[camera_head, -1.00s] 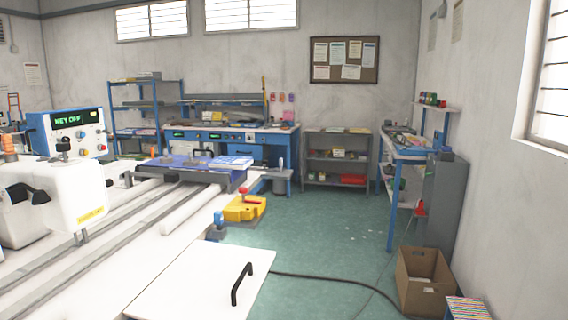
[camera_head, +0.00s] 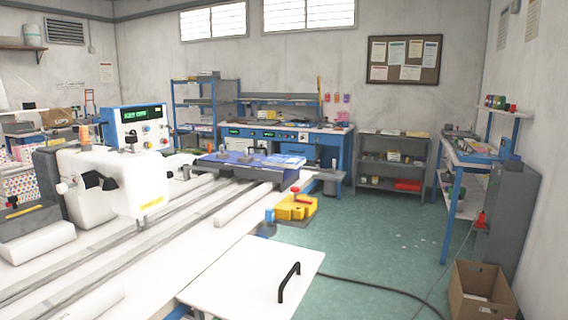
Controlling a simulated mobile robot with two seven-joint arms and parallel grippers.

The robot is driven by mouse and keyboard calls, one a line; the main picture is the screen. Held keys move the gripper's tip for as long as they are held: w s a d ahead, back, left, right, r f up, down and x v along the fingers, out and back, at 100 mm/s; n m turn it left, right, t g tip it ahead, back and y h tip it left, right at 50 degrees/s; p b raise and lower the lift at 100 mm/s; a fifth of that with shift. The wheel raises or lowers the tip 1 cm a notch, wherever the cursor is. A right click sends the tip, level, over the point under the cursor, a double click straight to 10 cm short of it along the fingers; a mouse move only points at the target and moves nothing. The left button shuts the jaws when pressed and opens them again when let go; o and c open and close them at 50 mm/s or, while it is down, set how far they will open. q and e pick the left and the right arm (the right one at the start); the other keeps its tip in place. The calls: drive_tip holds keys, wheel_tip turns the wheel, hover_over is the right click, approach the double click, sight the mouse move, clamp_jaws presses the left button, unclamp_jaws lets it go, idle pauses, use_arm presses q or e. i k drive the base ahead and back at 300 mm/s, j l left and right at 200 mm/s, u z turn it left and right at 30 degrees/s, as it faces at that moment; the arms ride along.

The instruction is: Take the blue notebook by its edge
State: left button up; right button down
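A flat blue and white item (camera_head: 285,161), which may be the blue notebook, lies at the right of a blue surface (camera_head: 232,157) at the far end of the long white machine table. It is too small to tell for certain. Neither of my grippers shows in the head view, so their state is hidden.
The white sewing machine (camera_head: 112,185) and its rails fill the left. A white panel with a black handle (camera_head: 289,283) is in front. A cardboard box (camera_head: 482,292) stands at right. Green floor (camera_head: 390,235) is open between.

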sight(289, 162)
drive_tip(key=u, duration=2.25)
drive_tip(key=l+u, duration=0.45)
drive_tip(key=k+l+u, duration=0.2)
drive_tip(key=l+u, duration=0.25)
drive_tip(key=k+l+u, duration=0.15)
drive_tip(key=u, duration=0.3)
drive_tip(key=k+l+u, duration=0.25)
drive_tip(key=u, duration=0.15)
drive_tip(key=k+l+u, duration=0.25)
drive_tip(key=u, duration=0.2)
drive_tip(key=k+l+u, duration=0.15)
drive_tip(key=k+u, duration=0.3)
drive_tip(key=k, duration=0.2)
drive_tip(key=k+z, duration=0.25)
drive_tip(key=k+l+z, duration=0.25)
drive_tip(key=k, duration=0.15)
